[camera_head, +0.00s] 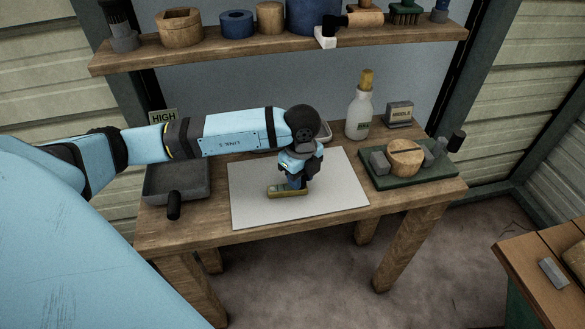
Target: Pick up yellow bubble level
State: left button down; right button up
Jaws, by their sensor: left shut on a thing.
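The yellow bubble level (284,192) is a small yellowish bar at the middle of the white mat (334,195) on the wooden table. My left gripper (294,184) points straight down over it, its fingers shut on the level. The wrist hides part of the fingers and the back of the level. I cannot tell whether the level touches the mat or is just above it. My right gripper is not in view.
A grey tray (160,184) stands left of the mat. A green tray (436,173) with a round wooden piece and grey blocks is at the right. A white bottle (359,112) and a small sign (399,113) stand behind. A loaded shelf (235,47) hangs above the table.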

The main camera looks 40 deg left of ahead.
pick_arm(q)
notch_tip(320, 180, up, 20)
jog(key=p, duration=0.1)
dwell(0.5)
jog(key=c, duration=1.6)
grip_release()
grip_shut()
